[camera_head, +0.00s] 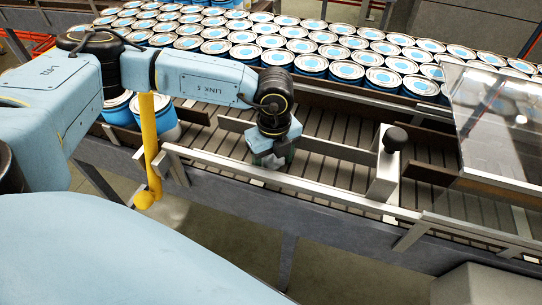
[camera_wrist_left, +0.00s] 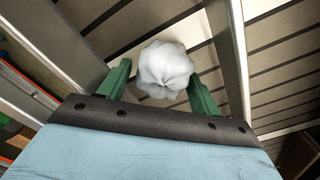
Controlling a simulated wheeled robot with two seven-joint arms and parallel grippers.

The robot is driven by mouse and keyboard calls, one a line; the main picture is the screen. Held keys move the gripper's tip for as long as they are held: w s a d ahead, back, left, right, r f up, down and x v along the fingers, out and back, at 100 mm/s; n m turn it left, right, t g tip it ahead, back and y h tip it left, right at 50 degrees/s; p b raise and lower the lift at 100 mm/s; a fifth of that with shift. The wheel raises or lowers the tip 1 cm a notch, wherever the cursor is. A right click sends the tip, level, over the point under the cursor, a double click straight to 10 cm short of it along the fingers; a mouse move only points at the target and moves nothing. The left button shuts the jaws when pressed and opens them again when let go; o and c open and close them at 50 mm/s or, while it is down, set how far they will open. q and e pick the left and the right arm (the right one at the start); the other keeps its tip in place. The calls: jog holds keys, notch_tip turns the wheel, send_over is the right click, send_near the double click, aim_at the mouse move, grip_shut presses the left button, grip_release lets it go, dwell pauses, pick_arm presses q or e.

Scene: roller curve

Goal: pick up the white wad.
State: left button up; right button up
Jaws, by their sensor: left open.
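The white wad (camera_wrist_left: 165,70) is a crumpled, roundish ball in the left wrist view, just beyond and between the fingertips. It rests over the dark slats of the roller conveyor. My left gripper (camera_head: 270,160) is over the conveyor in the head view, pointing down, and hides the wad there. In the left wrist view its two green fingers (camera_wrist_left: 160,80) are apart, one on each side of the wad's near edge. I cannot tell whether they touch it. My right gripper is not in view.
Many blue-and-white cans (camera_head: 345,70) crowd the far conveyor. A metal plate with a black knob (camera_head: 395,139) stands right of my gripper. A clear panel (camera_head: 500,115) covers the right end. A yellow lever (camera_head: 149,140) stands at the left. Metal guide rails (camera_head: 290,180) border the rollers.

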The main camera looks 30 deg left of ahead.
pick_arm(q)
jog(key=c, duration=0.7)
notch_tip(320, 180, up, 10)
jog(key=shift+r+b, duration=0.1)
jog(key=shift+b, duration=0.8)
